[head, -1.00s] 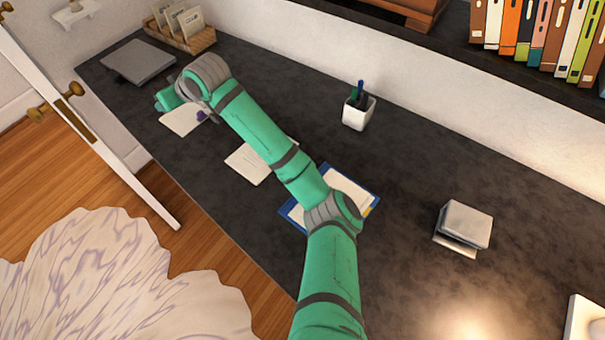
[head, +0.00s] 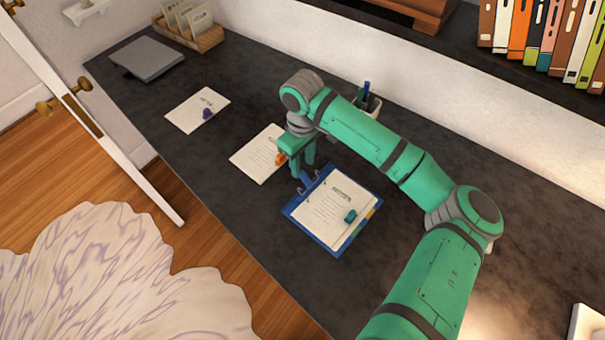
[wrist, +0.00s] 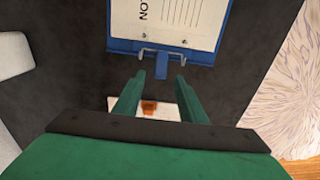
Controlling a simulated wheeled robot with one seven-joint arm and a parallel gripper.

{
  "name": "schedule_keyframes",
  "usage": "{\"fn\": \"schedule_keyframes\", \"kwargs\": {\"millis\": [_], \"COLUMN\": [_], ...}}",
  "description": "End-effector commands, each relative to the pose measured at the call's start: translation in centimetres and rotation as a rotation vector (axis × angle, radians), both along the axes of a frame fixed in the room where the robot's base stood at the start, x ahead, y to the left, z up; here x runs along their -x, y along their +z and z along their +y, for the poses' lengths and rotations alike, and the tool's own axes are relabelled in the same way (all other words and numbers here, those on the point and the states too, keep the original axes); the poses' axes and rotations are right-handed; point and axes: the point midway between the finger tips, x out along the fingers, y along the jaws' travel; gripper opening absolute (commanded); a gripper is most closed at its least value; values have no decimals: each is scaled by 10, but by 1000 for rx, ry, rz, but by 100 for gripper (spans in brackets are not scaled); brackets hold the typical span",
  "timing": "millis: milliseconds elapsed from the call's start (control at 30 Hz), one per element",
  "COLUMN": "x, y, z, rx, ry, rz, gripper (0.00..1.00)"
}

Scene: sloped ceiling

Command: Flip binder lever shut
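The open blue binder (head: 318,240) lies on the dark desk with a printed page in it. Its blue lever (head: 306,181) sticks up at the binder's upper-left end, beside the metal ring mechanism. In the wrist view the binder (wrist: 120,46) is at the top, and the lever (wrist: 162,66) projects from its near edge. My gripper (head: 303,172) is just beyond that end, pointing down. In the wrist view my gripper (wrist: 159,78) is open and empty, its two fingertips spread on either side of the lever's line, apparently just short of it.
A paper sheet (head: 255,160) with an orange item (head: 281,158) lies beside my gripper. Another sheet (head: 190,108) with a purple item lies farther left. A pen cup (head: 374,106) stands behind my arm. A teal item (head: 350,216) sits on the binder page.

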Motion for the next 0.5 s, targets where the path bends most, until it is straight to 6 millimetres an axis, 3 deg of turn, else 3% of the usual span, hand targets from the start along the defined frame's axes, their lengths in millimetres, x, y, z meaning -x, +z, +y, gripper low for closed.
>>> {"fn": "schedule_keyframes", "kwargs": {"millis": [200, 500], "x": [1, 0], "y": [-38, -62], "z": [0, 1], "rx": [0, -2], "ry": [1, 1], "rz": [1, -1], "gripper": [38, 38]}}
